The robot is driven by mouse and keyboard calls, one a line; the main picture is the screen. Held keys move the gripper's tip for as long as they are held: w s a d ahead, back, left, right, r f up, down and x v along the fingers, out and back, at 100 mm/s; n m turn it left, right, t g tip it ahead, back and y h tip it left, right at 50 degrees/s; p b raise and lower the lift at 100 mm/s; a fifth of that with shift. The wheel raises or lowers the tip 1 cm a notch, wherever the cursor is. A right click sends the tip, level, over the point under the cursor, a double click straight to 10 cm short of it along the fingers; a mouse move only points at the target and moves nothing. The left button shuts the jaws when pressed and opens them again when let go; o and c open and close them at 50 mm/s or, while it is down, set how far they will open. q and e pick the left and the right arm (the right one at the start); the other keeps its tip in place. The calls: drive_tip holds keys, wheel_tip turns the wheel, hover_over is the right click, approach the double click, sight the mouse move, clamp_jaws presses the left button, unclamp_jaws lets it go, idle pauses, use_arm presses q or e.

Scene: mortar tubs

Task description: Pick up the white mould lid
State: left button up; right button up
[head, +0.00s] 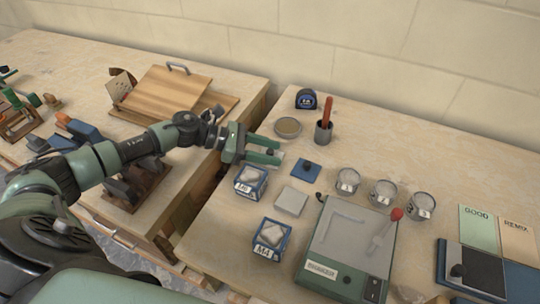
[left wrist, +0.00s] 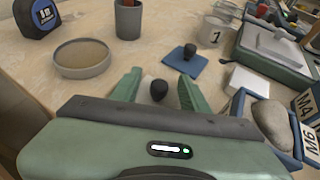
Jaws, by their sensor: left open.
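The white mould lid (left wrist: 146,86) with a dark round knob (left wrist: 158,90) lies on the table between the fingers of my left gripper (left wrist: 158,88). In the head view the lid (head: 277,154) is mostly hidden by the green fingers. My left gripper (head: 265,152) is open, one finger on each side of the knob, with gaps visible. The front of the lid is hidden behind the gripper body in the left wrist view. A blue lid (head: 306,169) with a similar dark knob lies just to the right. My right gripper is not in view.
A shallow round dish (head: 288,127), a grey cup (head: 323,132) and a tape measure (head: 306,99) stand behind. Blue tubs (head: 250,182) and a pale square block (head: 291,201) are in front.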

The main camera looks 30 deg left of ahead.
use_arm(q)
clamp_jaws()
